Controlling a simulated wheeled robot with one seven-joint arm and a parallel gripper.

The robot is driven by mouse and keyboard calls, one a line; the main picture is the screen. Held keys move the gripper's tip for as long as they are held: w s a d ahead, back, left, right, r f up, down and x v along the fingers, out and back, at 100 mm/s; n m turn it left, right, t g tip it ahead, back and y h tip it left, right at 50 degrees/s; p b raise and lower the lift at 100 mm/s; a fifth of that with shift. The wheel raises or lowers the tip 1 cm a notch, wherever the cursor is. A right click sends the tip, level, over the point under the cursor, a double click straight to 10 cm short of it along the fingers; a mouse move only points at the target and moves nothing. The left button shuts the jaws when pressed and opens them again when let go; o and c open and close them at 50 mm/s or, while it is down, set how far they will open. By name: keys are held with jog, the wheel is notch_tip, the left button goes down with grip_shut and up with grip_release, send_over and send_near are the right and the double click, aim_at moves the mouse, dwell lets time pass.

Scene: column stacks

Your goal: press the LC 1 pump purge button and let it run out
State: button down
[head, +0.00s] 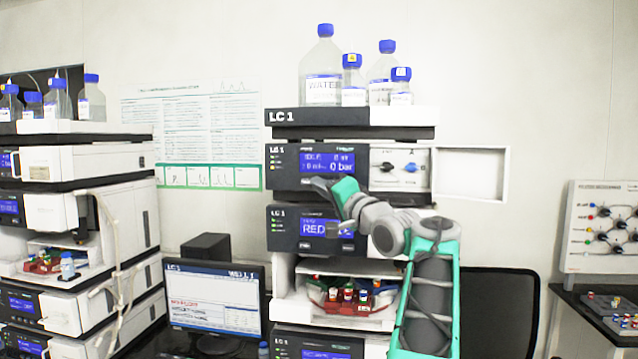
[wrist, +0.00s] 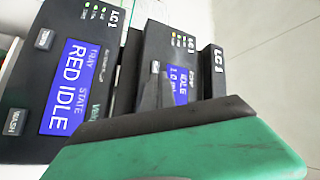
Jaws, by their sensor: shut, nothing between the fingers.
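The LC 1 pump module (head: 290,168) is the upper unit of the middle stack; its blue display (head: 327,161) shows 0 bar. In the wrist view, turned sideways, the pump display (wrist: 180,85) reads IDLE. One small pale button (wrist: 155,67) shows beside that display; its label is too small to read. My gripper (head: 322,186) is shut and empty, in front of the pump panel's lower edge, hiding part of it. Its green and black body covers the lower part of the wrist view. Whether it touches the panel, I cannot tell.
Below the pump is the LC 1 tray module (head: 285,228), its display (wrist: 68,86) reading RED IDLE. A WASH button (wrist: 14,122) is on it. An open white door (head: 468,150) sticks out right of the pump. Bottles (head: 322,75) stand on top. A second stack (head: 100,170) is at left.

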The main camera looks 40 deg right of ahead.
jog(key=shift+w+d+p, duration=0.25)
jog(key=shift+d+p, duration=0.05)
jog(key=shift+p, duration=0.05)
dwell(0.5)
jog(key=shift+s+a, duration=0.1)
jog(key=shift+s+a+b, duration=0.4)
jog(key=shift+a+b, duration=0.1)
jog(key=shift+b, duration=0.15)
jog(key=shift+s+a, duration=0.1)
jog(key=s+a+b, duration=0.1)
jog(key=a, duration=0.1)
jog(key=s+a+b, duration=0.1)
jog(key=s+b, duration=0.1)
jog(key=shift+a, duration=0.4)
dwell(0.3)
